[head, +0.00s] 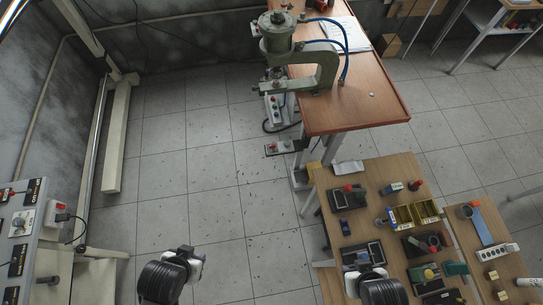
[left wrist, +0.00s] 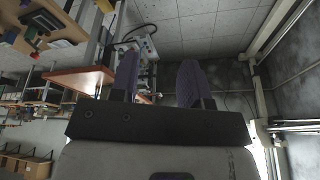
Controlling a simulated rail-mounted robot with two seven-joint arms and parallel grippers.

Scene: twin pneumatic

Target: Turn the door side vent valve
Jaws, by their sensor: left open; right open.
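I cannot tell for sure which fitting is the door side vent valve. At the left edge of the head view a grey panel (head: 47,205) carries red-topped switches, a round knob (head: 18,223) and black labels. My left gripper (head: 190,262) is over bare floor at the bottom, to the right of this panel and apart from it. In the left wrist view its two purple fingers (left wrist: 158,75) stand apart with nothing between them. My right gripper (head: 366,260) is at the bottom, over the near edge of the cluttered table; its fingers are hard to make out.
A wooden bench (head: 358,110) with a green press (head: 300,60) stands at the back. A lower table (head: 375,175) at right holds several small parts and a yellow bin (head: 414,214). The tiled floor (head: 190,160) between panel and tables is clear.

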